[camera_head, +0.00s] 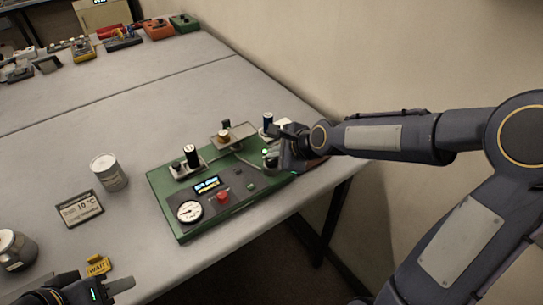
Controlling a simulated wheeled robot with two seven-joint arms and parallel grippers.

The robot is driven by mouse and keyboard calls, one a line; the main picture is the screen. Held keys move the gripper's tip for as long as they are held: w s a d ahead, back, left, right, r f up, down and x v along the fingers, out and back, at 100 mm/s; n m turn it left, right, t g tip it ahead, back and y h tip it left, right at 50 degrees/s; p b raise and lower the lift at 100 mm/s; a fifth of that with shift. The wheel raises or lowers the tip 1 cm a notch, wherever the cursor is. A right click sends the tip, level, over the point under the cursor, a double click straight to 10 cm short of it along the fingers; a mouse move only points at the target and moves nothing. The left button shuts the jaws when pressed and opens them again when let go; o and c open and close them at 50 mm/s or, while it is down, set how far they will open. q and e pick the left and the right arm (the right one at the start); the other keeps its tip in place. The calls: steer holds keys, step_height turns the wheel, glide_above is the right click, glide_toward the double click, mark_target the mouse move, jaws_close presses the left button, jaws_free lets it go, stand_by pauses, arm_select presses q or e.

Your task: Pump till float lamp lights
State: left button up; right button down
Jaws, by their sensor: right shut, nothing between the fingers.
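A green panel (172,208) lies on the table. It carries a white dial gauge (190,211), a red button (222,197), a small lit display (206,185) and a black upright knob or handle (191,156). My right gripper (274,157) is shut and empty over the panel's right end, hiding part of it. A green light (265,151) glows beside it; I cannot tell whether it belongs to the panel or the gripper. My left gripper (118,290) is partly cut off at the bottom left, away from the panel; its opening is unclear.
A grey can (108,172), a small temperature sign (80,208), a yellow WAIT tag (97,265) and a jar (14,250) stand left of the panel. A dark-blue cylinder (268,122) stands behind the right gripper. Several devices sit far back. The middle table is clear; a wall borders the right.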

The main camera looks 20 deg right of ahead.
mark_target(275, 162)
steer(key=shift+r, duration=0.45)
step_height(275, 162, up, 5)
steer(key=p, duration=0.4)
steer(key=shift+r, duration=0.1)
stand_by(0.5)
stand_by(0.6)
